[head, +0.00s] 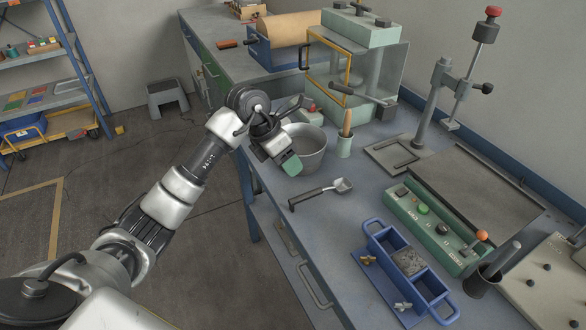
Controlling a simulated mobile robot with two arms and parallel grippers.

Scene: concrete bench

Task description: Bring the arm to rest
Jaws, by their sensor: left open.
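My left arm reaches in from the lower left. My left gripper (288,158) is open, with a green pad showing at its tip. It appears empty and is over the bench's near-left edge, in front of a grey metal bucket (312,152). It hides part of the bucket's left side; whether it touches the bucket I cannot tell. My right gripper is not in view.
A scoop (321,193) lies near the bench's front edge. The floor left of the bench (215,240) is clear; a stool (167,97) stands behind.

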